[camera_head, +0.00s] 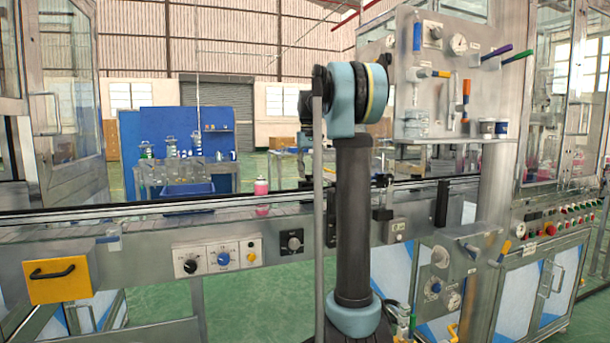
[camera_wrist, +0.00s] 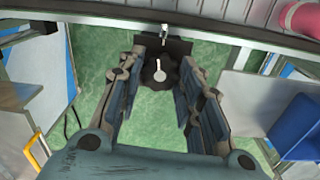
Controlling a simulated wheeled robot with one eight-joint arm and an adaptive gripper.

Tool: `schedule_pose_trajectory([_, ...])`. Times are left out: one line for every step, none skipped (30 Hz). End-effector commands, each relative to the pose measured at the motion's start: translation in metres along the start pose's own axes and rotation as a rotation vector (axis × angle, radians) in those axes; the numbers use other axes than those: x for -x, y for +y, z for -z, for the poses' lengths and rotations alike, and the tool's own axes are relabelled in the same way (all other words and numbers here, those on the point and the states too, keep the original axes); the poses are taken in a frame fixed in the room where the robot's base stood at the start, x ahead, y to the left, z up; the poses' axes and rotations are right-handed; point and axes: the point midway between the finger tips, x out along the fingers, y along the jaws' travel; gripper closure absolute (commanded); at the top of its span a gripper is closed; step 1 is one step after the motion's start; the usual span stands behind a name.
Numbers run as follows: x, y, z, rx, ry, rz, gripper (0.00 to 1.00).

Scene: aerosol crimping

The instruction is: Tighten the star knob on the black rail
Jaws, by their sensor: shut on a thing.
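The star knob (camera_wrist: 159,73) is dark, with a pale bar-shaped mark on its face, and sits between my fingers in the wrist view. It is beside a dark bracket on the near side of the black rail (camera_wrist: 88,16). In the head view the black rail (camera_head: 120,208) runs across the front of the conveyor. My own arm stands in front there and hides my gripper; I cannot make out the held knob in that view.
A pink can (camera_head: 261,187) stands on the conveyor behind the rail; a pink object also shows in the wrist view (camera_wrist: 301,18). Below the rail are a control box (camera_head: 219,256) and a yellow drawer (camera_head: 60,278). Dark brackets (camera_head: 382,200) stand right of my arm.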

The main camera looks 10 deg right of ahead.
Motion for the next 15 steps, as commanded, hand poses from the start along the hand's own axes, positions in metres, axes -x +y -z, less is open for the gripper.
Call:
schedule_pose_trajectory([0.0008,-0.0003,-0.0005,-0.043,-0.001,0.001,0.90])
schedule_pose_trajectory([0.0008,-0.0003,-0.0004,-0.070,-0.001,0.001,0.90])
schedule_pose_trajectory([0.0008,-0.0003,-0.0004,-0.107,-0.001,0.001,0.90])
schedule_pose_trajectory([0.0008,-0.0003,-0.0004,-0.133,-0.001,0.000,0.90])
schedule_pose_trajectory([0.0008,-0.0002,-0.0003,-0.159,-0.001,0.000,0.90])
schedule_pose_trajectory([0.0009,-0.0002,-0.0003,-0.193,-0.001,0.000,0.90])
schedule_pose_trajectory([0.0009,-0.0001,-0.0003,-0.218,-0.001,0.000,0.90])
schedule_pose_trajectory([0.0009,-0.0001,-0.0002,-0.242,0.000,0.000,0.90])
schedule_pose_trajectory([0.0009,-0.0001,-0.0002,-0.272,0.000,0.000,0.90])
schedule_pose_trajectory([0.0009,0.0000,-0.0002,-0.293,0.000,0.000,0.90])
schedule_pose_trajectory([0.0009,0.0000,-0.0002,-0.313,0.000,0.000,0.90])
schedule_pose_trajectory([0.0008,0.0000,-0.0001,-0.340,0.000,0.000,0.90])
schedule_pose_trajectory([0.0008,0.0001,-0.0001,-0.358,0.000,0.000,0.90])
schedule_pose_trajectory([0.0007,0.0001,-0.0001,-0.375,0.000,0.000,0.90])
schedule_pose_trajectory([0.0007,0.0001,-0.0001,-0.397,0.000,0.000,0.90])
